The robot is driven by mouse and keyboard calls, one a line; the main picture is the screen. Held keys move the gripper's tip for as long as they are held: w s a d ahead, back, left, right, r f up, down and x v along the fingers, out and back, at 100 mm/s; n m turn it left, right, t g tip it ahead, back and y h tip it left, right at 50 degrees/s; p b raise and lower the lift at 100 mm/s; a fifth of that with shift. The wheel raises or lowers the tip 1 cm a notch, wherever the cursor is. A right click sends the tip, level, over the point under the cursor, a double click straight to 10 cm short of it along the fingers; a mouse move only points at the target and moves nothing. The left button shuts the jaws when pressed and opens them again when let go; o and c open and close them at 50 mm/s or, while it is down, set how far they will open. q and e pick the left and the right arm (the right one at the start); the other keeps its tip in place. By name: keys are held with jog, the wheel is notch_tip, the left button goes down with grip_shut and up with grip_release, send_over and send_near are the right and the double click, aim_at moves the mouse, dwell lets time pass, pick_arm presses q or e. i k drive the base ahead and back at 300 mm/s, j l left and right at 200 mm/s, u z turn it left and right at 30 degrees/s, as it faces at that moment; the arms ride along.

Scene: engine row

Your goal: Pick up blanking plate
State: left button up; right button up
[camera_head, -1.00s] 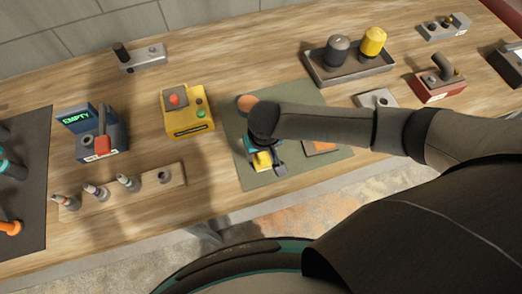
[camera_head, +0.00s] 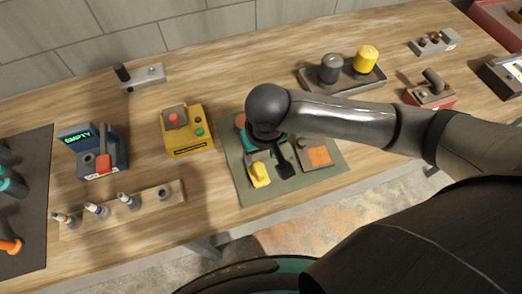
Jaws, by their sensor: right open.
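I cannot tell for sure which thing is the blanking plate. A flat orange square piece (camera_head: 318,155) lies on the green mat (camera_head: 238,185), with a small grey part (camera_head: 302,143) beside it. A yellow block (camera_head: 259,174) and a round orange piece (camera_head: 240,121) are also on the mat. My right gripper (camera_head: 284,170) is over the mat, open, between the yellow block and the orange square. Its dark finger shows, but the wrist hides much of the jaws. I see nothing held. My left gripper is out of view.
A yellow box with a red button (camera_head: 188,130), a blue box reading EMPTY (camera_head: 95,150) and a wooden rack (camera_head: 150,198) stand left. A tray (camera_head: 345,81) with black and yellow cylinders and a red block (camera_head: 430,94) are right. Bare wood lies behind the mat.

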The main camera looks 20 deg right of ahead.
aim_at(312, 154)
jog(key=z, duration=1.25)
